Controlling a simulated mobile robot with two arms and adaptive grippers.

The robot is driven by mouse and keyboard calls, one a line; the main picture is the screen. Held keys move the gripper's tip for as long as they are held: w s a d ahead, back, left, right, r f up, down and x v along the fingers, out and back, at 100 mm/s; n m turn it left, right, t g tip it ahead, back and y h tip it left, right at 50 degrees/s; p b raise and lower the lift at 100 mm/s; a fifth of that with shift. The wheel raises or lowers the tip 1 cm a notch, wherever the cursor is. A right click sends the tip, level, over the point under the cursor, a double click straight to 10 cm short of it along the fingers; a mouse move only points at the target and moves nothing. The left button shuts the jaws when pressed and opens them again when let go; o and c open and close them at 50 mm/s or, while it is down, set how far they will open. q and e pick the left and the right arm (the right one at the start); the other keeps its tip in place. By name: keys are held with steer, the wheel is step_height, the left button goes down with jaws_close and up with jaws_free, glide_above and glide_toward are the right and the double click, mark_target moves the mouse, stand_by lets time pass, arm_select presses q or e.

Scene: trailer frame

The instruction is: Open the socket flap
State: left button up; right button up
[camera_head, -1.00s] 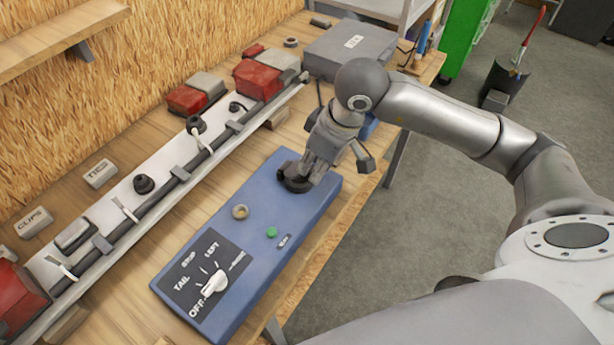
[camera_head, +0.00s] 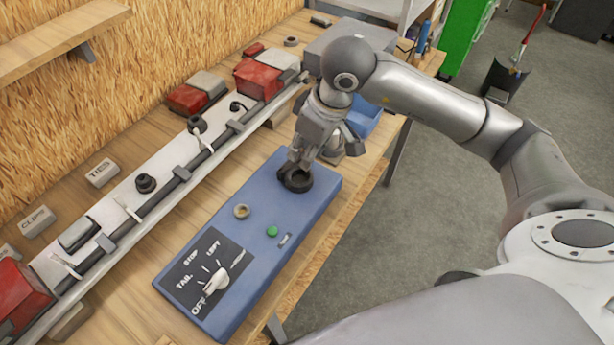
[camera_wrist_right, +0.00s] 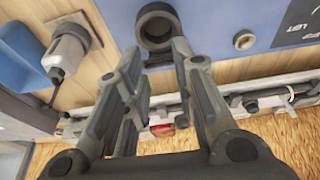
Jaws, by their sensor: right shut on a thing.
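The black round socket (camera_head: 296,179) stands on the far end of the blue box (camera_head: 262,222). Its round hollow shows in the right wrist view (camera_wrist_right: 156,30). My right gripper (camera_head: 298,158) is at the socket's far edge, pointing down. The flap's exact angle cannot be told. My left gripper is not in view.
The box also carries a white knob (camera_head: 216,281), a green button (camera_head: 272,231) and a tan ring (camera_head: 241,211). A white rail (camera_head: 108,212) with a dark cable and clips runs along the left. A blue bin (camera_head: 363,118) stands behind my right gripper.

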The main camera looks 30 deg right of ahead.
steer(key=shift+w, duration=0.1)
steer(key=shift+w+a+r, duration=0.6)
steer(key=shift+w+r, duration=0.1)
steer(key=shift+w, duration=0.3)
steer(key=shift+w+a+r, duration=0.2)
steer(key=shift+w+a, duration=0.15)
steer(key=shift+w, duration=0.25)
steer(key=shift+w+a+r, duration=0.2)
steer(key=shift+w+a, duration=0.15)
steer(key=shift+w, duration=0.2)
steer(key=shift+w+a+b, duration=0.3)
steer(key=shift+w+a, duration=0.05)
steer(key=shift+w, duration=0.25)
steer(key=shift+w+a+b, duration=0.25)
steer(key=shift+w+a, duration=0.1)
steer(key=shift+w, duration=0.25)
steer(key=shift+f, duration=0.1)
